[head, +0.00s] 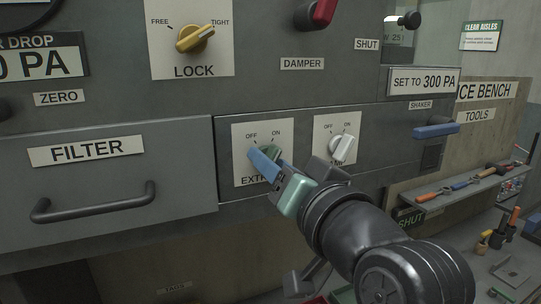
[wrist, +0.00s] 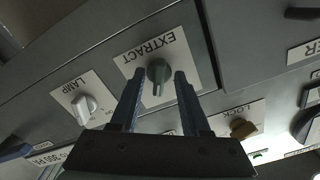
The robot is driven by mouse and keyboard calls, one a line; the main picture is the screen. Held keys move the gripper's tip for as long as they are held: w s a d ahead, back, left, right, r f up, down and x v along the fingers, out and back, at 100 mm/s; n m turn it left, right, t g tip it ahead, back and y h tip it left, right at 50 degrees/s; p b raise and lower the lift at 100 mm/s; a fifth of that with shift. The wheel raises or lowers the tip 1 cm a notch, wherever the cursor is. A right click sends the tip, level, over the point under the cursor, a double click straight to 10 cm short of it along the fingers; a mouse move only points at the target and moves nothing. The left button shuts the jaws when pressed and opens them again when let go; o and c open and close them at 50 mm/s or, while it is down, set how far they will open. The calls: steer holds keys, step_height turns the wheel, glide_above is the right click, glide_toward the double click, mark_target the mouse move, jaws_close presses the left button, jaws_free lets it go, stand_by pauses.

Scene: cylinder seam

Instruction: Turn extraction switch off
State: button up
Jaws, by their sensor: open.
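The extraction switch is a dark green knob (head: 272,151) on a white plate marked OFF and ON, with its lettering partly covered by my gripper (head: 261,157) in the head view. The knob's visible part leans toward the ON side there. In the wrist view the knob (wrist: 158,72) shows upside down under the word EXTRACT, with a pale pointer line. My gripper is open, one blue finger on each side of the knob, with a narrow gap visible on both sides. Whether the fingertips reach past the knob's face is unclear.
A white lamp knob (head: 343,149) sits close to the right. A yellow LOCK knob (head: 195,38) and a red damper handle (head: 322,12) are above. The filter drawer handle (head: 93,202) juts out at left, and a blue shaker handle (head: 436,130) at right.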

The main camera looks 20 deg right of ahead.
steer(key=shift+w+d, duration=0.1)
jaws_close()
steer(key=shift+n, duration=0.3)
steer(key=shift+n+b, duration=3.55)
steer(key=shift+n, duration=2.05)
steer(key=shift+r, duration=0.1)
